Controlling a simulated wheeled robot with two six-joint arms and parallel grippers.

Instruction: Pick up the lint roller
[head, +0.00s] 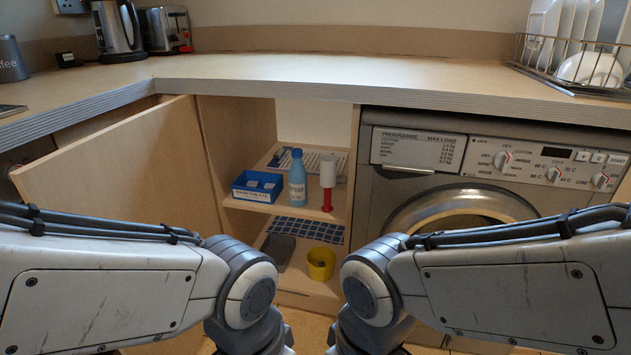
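The lint roller stands upright on the upper shelf of the open cupboard in the head view. Its white roll (328,171) is at the top and its red handle points down to the shelf. It stands just right of a blue bottle (297,178), with a small gap between them. My two arms come in from the left and right at the bottom of the view, below and in front of the cupboard. Both grippers are out of view. Nothing touches the lint roller.
A blue box (257,186) stands left of the bottle. A yellow cup (321,263) is on the lower level. The open cupboard door (120,175) stands at the left. A washing machine (480,190) is on the right, under the worktop (340,78).

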